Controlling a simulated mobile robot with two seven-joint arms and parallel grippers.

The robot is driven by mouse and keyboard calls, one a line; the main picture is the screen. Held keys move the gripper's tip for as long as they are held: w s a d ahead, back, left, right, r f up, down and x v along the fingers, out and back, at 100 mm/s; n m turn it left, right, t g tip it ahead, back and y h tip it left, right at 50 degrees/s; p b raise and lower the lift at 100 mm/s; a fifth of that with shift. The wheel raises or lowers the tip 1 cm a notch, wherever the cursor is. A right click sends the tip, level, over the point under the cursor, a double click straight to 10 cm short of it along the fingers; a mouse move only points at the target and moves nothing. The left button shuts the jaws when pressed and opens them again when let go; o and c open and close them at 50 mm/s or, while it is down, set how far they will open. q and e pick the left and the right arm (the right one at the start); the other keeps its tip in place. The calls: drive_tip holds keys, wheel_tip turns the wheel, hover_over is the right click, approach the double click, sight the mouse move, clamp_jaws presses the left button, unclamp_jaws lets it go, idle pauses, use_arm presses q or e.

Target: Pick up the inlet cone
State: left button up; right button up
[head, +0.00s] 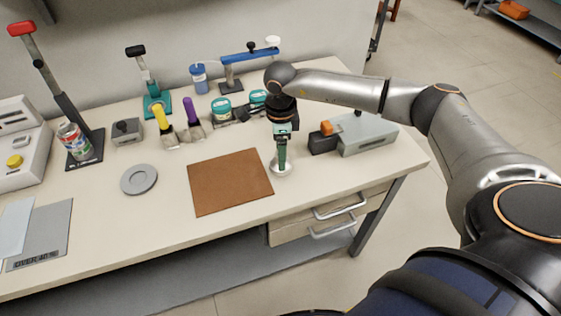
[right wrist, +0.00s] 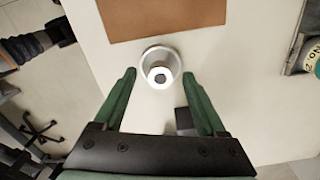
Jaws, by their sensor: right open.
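The inlet cone (head: 283,171) is a small silver, round, flanged piece on the table to the right of the brown mat. In the right wrist view the cone (right wrist: 160,56) shows from above as a metal ring with a bright centre and dark hole. My right gripper (head: 281,163), with green fingers, points down over the cone and hides part of it in the head view. In the right wrist view the gripper (right wrist: 159,75) is open, one fingertip on each side of the cone, with nothing held. Contact cannot be told. My left gripper is out of view.
A brown mat (head: 230,182) lies just left of the cone, and a grey disc (head: 139,179) beyond it. A grey box-shaped device (head: 367,134) stands to the right. The front table strip is clear.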

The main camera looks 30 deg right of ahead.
drive_tip(key=shift+f, duration=0.85)
drive_tip(key=shift+c, duration=0.3)
clamp_jaws()
